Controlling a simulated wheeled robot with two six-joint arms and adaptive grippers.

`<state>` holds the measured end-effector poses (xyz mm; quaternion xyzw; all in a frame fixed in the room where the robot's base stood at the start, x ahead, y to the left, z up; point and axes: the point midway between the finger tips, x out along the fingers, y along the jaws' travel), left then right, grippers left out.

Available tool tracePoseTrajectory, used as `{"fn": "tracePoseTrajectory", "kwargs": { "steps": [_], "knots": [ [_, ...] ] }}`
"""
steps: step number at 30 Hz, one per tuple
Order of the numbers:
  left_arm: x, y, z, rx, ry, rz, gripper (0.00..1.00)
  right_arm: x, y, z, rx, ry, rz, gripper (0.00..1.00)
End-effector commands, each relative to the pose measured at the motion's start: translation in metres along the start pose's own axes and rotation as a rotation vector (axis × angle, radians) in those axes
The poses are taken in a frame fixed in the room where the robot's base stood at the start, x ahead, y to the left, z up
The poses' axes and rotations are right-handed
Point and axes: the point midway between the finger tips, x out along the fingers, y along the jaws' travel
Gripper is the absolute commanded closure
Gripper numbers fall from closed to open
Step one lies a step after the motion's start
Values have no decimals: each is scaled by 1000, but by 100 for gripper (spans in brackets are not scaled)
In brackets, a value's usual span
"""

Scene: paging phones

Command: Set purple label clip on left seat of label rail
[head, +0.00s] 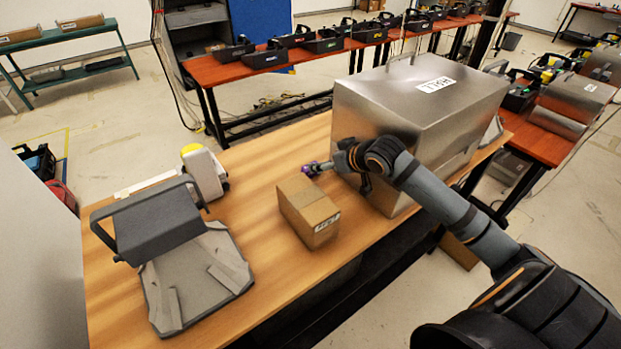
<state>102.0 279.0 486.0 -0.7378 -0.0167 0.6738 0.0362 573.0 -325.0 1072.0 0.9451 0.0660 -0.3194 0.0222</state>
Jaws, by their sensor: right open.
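A small purple piece (312,168), which looks like the purple label clip, is just above or behind the far end of a cardboard box on the wooden table. My right gripper (326,166) reaches in from the right with its fingertips at the purple piece. It is open; I cannot tell whether it touches the piece. A pale flat strip (146,185) lies at the table's far left, partly hidden behind a grey device; it may be the label rail. Its seats cannot be made out. My left gripper is not in view.
The brown cardboard box (308,212) stands mid-table. A large metal case (420,105) stands at the right, beside my right arm. The grey device (160,228) and a white unit with a yellow top (204,172) stand at the left. Bare table (250,180) lies between.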

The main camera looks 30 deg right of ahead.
Motion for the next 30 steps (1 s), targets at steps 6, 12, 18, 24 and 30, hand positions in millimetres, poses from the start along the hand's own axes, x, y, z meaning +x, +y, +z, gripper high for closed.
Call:
{"fn": "tracePoseTrajectory", "kwargs": {
  "steps": [6,12,18,24,30],
  "knots": [
    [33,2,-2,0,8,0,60,20,0,26,0,0,0,17],
    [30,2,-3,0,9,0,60,20,0,24,2,1,0,17],
    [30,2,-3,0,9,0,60,44,-1,23,9,2,-3,17],
    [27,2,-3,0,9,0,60,68,0,23,4,1,-1,17],
    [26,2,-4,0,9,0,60,74,1,22,2,0,0,17]
  ]
}}
